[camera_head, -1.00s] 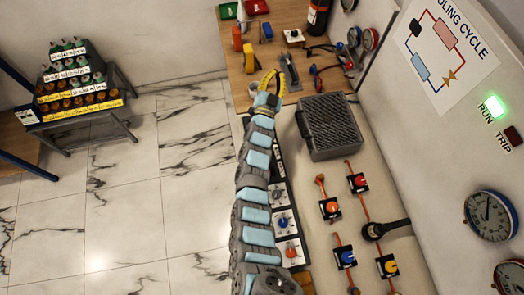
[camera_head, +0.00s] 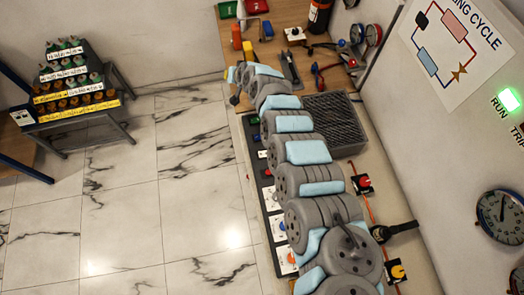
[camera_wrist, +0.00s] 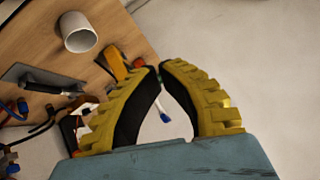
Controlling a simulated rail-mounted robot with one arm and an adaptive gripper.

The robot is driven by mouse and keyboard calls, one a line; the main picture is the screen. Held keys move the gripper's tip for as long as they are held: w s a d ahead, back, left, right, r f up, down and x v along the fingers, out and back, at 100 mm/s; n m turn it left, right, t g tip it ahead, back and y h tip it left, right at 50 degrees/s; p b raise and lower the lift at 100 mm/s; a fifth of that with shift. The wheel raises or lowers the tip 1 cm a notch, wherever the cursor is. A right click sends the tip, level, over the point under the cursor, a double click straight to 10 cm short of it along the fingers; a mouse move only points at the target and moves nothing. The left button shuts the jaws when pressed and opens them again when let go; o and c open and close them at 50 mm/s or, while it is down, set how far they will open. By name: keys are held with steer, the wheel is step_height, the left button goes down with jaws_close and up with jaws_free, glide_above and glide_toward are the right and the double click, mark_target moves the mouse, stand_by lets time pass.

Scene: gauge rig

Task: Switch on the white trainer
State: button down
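The white trainer has an upright panel (camera_head: 435,150) at the right of the head view. My arm hides part of this strip and deck. My gripper (camera_head: 232,78) is over the wooden bench's front edge, beyond the strip's far end. In the wrist view my gripper (camera_wrist: 160,68) has its yellow, black-padded fingers bowed, tips together and nothing held between them.
The wooden bench (camera_head: 280,20) holds tools, a dark bottle (camera_head: 319,15) and coloured boxes. The wrist view shows a white cylinder (camera_wrist: 78,32). A dark ribbed block (camera_head: 335,120) and valves stand on the deck. A bottle rack (camera_head: 78,80) stands left, with clear floor between.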

steer(key=s+d+f+n+g+h+b, duration=0.15)
steer(key=s+d+f+g, duration=0.3)
steer(key=s, duration=0.45)
steer(key=g+h, duration=0.2)
steer(key=g, duration=0.2)
glide_above(262, 152)
steer(key=d, duration=0.2)
step_height(262, 152, down, 2)
steer(key=shift+w+a+f+n, duration=0.1)
steer(key=shift+w+a+n, duration=0.05)
steer(key=shift+n, duration=0.3)
steer(key=shift+a+f, duration=0.3)
steer(key=shift+f, duration=1.85)
steer(key=shift+a+f, duration=0.25)
steer(key=shift+f, duration=1.95)
steer(key=shift+a+f, duration=0.3)
steer(key=shift+f, duration=1.85)
steer(key=shift+s+f, duration=0.2)
steer(key=shift+f, duration=0.25)
